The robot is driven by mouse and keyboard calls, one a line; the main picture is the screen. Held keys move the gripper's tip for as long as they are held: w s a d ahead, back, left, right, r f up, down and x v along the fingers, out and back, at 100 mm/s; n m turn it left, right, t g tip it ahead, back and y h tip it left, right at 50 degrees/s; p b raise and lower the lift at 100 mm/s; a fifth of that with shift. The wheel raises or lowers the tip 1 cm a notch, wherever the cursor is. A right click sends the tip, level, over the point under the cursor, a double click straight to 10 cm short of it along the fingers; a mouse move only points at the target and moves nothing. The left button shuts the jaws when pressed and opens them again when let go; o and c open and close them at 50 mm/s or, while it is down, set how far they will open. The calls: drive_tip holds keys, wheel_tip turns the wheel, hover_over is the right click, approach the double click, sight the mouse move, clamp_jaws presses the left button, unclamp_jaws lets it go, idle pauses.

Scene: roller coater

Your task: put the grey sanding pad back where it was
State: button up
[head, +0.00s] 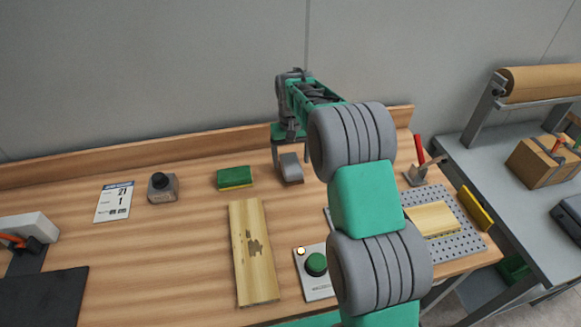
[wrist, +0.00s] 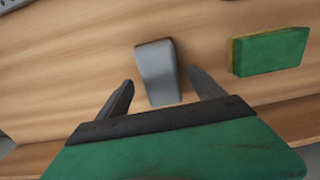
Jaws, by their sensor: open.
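The grey sanding pad (head: 291,170) lies on the wooden bench towards the back, right of the green and yellow sponge. In the wrist view the pad (wrist: 156,66) shows between and beyond the two fingertips, with room on both sides. My gripper (head: 288,150) is open above the pad, and the fingers do not visibly touch it. The wrist view also shows my gripper (wrist: 160,79) with its fingers spread and nothing held. I cannot tell the exact height of the fingertips above the bench. My own arm hides part of the bench's right half.
The green and yellow sponge (head: 235,178) is close by on the left. A dark-knobbed grey block (head: 162,187) and a calendar card (head: 115,202) stand further left. A wooden board (head: 251,262) and a green-button panel (head: 316,270) lie in front. A raised ledge (head: 180,147) runs behind.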

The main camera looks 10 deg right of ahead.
sight(291, 164)
wheel_tip(291, 164, up, 8)
drive_tip(key=r+b, duration=0.1)
drive_tip(key=s+r+t, duration=0.1)
drive_tip(key=s+r, duration=0.4)
drive_tip(key=s, duration=0.3)
drive_tip(key=s+f+t, duration=0.1)
drive_tip(key=s+f, duration=0.1)
drive_tip(key=s, duration=0.8)
drive_tip(key=s+f+t, duration=0.2)
drive_tip(key=s, duration=0.8)
drive_tip(key=shift+a+f, duration=0.2)
drive_tip(key=shift+c, duration=0.4)
